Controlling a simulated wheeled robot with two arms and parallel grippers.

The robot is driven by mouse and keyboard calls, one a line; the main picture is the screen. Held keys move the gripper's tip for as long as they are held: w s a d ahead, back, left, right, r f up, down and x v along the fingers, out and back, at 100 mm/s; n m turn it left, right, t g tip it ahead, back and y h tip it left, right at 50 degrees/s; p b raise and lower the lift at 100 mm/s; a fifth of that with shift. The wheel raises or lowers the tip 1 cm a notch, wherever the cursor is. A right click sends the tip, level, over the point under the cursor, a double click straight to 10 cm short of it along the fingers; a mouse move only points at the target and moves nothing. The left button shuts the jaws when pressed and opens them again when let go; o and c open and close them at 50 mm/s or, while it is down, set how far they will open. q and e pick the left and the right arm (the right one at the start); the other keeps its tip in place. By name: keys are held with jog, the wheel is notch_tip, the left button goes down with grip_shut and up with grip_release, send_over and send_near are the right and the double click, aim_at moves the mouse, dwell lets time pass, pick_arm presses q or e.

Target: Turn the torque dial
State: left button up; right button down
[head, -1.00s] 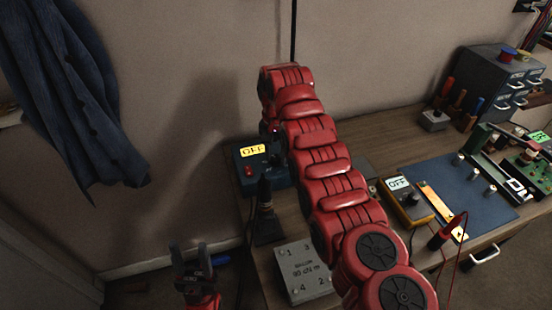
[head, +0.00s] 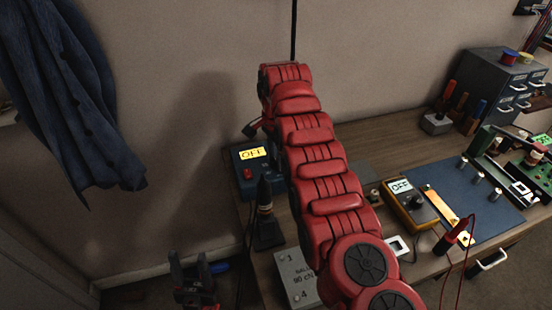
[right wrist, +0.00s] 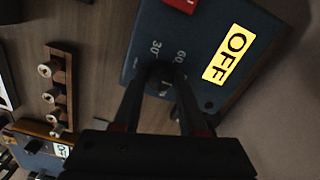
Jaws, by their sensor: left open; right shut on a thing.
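A dark blue control box (head: 242,181) with a yellow OFF display (head: 253,153) and a red switch (head: 247,173) stands at the table's back left. In the right wrist view the box (right wrist: 193,48) shows the marks 30 and 60 around a dark dial (right wrist: 160,77). My right gripper (right wrist: 160,84) is shut on this dial, its two dark fingers on either side. The dial's pointer cannot be made out. In the head view my red right arm hides the dial and the right gripper. My left gripper (head: 188,262) is open and empty, low at the left.
A dark pointed tool in a stand (head: 266,232) is in front of the box. A yellow meter (head: 407,205) and a blue mat (head: 470,195) lie to the right.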

dwell(0.4)
jog(key=shift+c, duration=2.3)
grip_release()
jog(key=shift+r, duration=0.55)
notch_tip(320, 180, up, 4)
jog(key=shift+p, duration=1.1)
notch_tip(320, 180, up, 12)
jog(key=p, duration=1.2)
jog(key=shift+r, duration=0.15)
